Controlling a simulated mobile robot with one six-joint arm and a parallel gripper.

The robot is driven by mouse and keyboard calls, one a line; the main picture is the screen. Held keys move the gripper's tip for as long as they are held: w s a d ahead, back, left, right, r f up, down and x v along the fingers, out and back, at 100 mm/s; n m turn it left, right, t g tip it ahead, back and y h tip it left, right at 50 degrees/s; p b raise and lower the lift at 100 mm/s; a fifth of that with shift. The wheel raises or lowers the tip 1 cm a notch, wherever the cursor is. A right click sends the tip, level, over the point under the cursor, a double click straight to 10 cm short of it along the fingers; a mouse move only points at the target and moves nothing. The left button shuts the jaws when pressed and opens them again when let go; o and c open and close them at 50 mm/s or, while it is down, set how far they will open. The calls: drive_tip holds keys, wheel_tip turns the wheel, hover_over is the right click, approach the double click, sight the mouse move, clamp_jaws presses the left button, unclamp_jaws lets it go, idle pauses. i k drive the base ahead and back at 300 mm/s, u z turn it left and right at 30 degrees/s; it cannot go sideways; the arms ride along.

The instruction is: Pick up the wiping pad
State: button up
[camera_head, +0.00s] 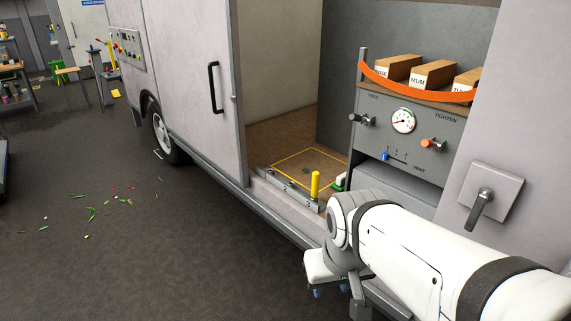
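A small white and green object (340,183), which looks like the wiping pad, lies on the van's floor by the doorway. It sits against the grey control cabinet, just right of the yellow post, and part of it is hidden. My gripper (331,291) hangs low in front of the van's sill, below and slightly left of the pad in the picture, clear of it. Small blue parts show at its lower end. My arm covers much of its right side, so its opening is unclear.
A yellow post (315,184) stands on a metal rail (288,190) at the sill. The cabinet (424,150) has knobs, a gauge and labelled boxes (433,73) behind an orange band. The sliding door (200,80) stands left of the opening. Scraps (92,214) litter the floor.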

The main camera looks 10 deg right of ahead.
sight(339, 184)
drive_tip(key=u, duration=1.25)
drive_tip(key=i, duration=2.55)
drive_tip(key=z, duration=3.1)
drive_tip(key=i, duration=1.05)
drive_tip(key=z, duration=0.05)
